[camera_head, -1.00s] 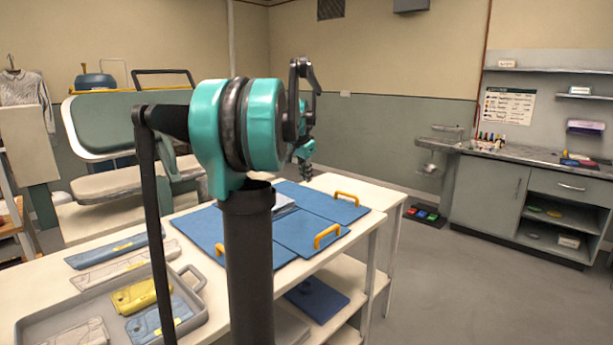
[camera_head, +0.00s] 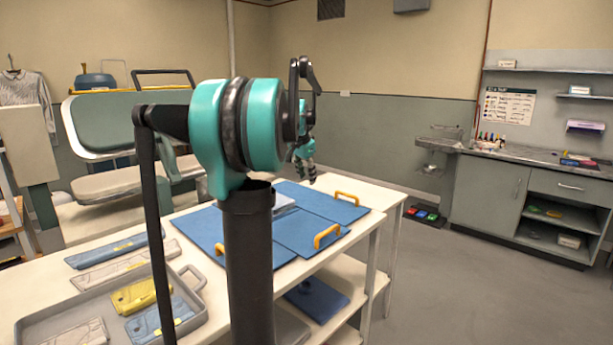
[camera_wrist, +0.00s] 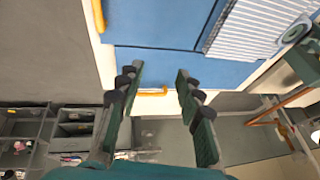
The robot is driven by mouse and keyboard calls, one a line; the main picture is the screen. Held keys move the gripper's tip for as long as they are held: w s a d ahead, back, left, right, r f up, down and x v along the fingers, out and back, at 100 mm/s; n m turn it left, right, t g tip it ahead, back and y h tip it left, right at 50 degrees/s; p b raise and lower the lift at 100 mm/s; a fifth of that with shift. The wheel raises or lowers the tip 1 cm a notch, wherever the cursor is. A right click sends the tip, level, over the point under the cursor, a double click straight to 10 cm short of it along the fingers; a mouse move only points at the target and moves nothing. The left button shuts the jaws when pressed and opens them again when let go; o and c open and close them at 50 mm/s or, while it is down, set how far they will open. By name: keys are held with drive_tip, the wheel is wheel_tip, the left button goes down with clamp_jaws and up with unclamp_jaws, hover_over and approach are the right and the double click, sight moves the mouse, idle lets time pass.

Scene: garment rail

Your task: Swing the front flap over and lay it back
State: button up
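A blue folding board (camera_head: 205,232) lies flat on the white table, its panels side by side. One flap (camera_head: 300,233) has an orange handle (camera_head: 327,236) at its right edge; another flap (camera_head: 325,205) has an orange handle (camera_head: 346,197) behind it. I cannot tell which is the front flap. A striped light grey garment (camera_wrist: 262,25) lies on the board, mostly hidden by my arm in the head view. My gripper (camera_head: 306,172) is above the board's far part. In the wrist view my gripper (camera_wrist: 158,72) is open and empty, with one handle (camera_wrist: 152,91) showing between its fingers.
A grey tray (camera_head: 190,283) with yellow, blue and grey pieces stands at the table's near left. A blue item (camera_head: 315,300) lies on the lower shelf. A grey cabinet (camera_head: 487,190) stands at the right, beyond clear floor.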

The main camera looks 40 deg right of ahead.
drive_tip(key=v, duration=1.2)
drive_tip(key=shift+d+f, duration=0.1)
drive_tip(key=shift+c, duration=1.3)
drive_tip(key=s+d+f+m, duration=0.1)
drive_tip(key=f, duration=0.1)
drive_tip(key=s+d+f+m+y, duration=0.1)
drive_tip(key=f+m, duration=0.1)
drive_tip(key=s+d+f+m, duration=0.1)
drive_tip(key=f, duration=0.2)
drive_tip(key=shift+s+d+m+y, duration=0.15)
drive_tip(key=shift+s+m+y, duration=0.15)
drive_tip(key=shift+s, duration=0.1)
clamp_jaws()
drive_tip(key=m+t+y, duration=0.3)
drive_tip(key=m+t, duration=0.2)
drive_tip(key=m, duration=0.8)
approach(326, 242)
drive_tip(key=x, duration=0.5)
drive_tip(key=shift+d, duration=0.2)
